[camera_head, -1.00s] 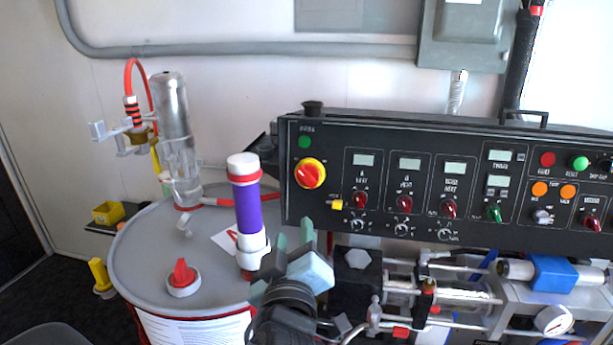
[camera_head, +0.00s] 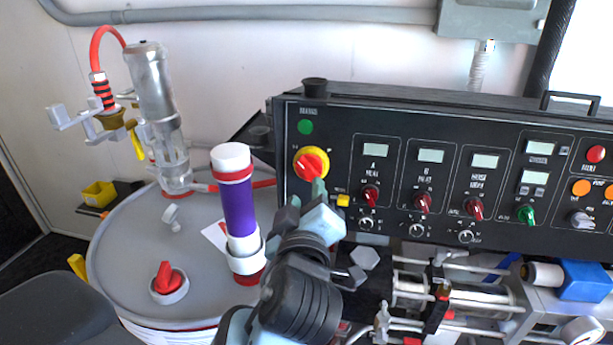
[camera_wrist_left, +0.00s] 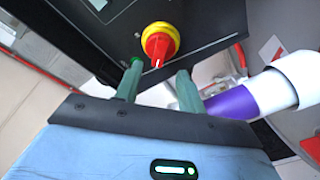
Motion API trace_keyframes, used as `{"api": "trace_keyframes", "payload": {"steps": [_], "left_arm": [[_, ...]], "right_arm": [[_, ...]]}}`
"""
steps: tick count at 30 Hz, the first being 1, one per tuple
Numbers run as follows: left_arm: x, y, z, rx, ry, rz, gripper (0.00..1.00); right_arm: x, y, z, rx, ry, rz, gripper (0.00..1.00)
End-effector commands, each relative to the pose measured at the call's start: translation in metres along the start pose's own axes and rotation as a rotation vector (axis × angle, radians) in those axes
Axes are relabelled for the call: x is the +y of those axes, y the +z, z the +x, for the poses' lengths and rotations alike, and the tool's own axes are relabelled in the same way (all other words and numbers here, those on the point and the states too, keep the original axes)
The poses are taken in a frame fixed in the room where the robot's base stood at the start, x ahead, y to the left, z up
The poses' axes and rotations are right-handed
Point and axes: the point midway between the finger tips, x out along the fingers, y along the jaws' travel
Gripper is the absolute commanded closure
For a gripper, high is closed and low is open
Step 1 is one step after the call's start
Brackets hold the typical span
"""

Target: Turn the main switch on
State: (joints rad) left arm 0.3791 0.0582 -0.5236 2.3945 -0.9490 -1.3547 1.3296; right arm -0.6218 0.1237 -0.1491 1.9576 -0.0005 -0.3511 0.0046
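The main switch (camera_head: 311,165) is a red knob on a yellow round plate at the upper left of the black control panel (camera_head: 400,230). It also shows in the left wrist view (camera_wrist_left: 158,44), just beyond the fingertips. My left gripper (camera_head: 308,196) is just below and in front of the switch in the head view. In the left wrist view its two green fingers (camera_wrist_left: 157,80) stand apart with nothing between them, and the knob lies ahead of the gap. I cannot see contact with the knob. My right gripper is not in view.
A grey drum (camera_head: 120,262) stands left of the panel. On it are a purple cylinder (camera_head: 238,208), a clear metal-topped pump (camera_head: 160,110) and a red-capped bung (camera_head: 166,280). Pipes and cylinders (camera_head: 455,292) fill the space below the panel.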

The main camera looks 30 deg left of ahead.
Motion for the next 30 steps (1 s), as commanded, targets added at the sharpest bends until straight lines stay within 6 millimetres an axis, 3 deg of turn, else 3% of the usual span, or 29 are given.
{"api": "trace_keyframes", "payload": {"steps": [6,12,23,30], "left_arm": [[0.002,-0.004,0.034,0.008,0.003,0.001,0.61],[0.001,-0.003,0.055,0.005,0.002,0.001,0.61],[0.000,-0.002,0.061,0.002,0.000,-0.001,0.61],[0.000,-0.002,0.061,0.002,0.000,-0.001,0.89]], "right_arm": [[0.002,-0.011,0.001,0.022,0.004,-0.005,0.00],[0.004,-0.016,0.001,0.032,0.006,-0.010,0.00],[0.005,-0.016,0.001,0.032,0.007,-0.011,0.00],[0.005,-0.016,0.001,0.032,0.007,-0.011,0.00]]}}
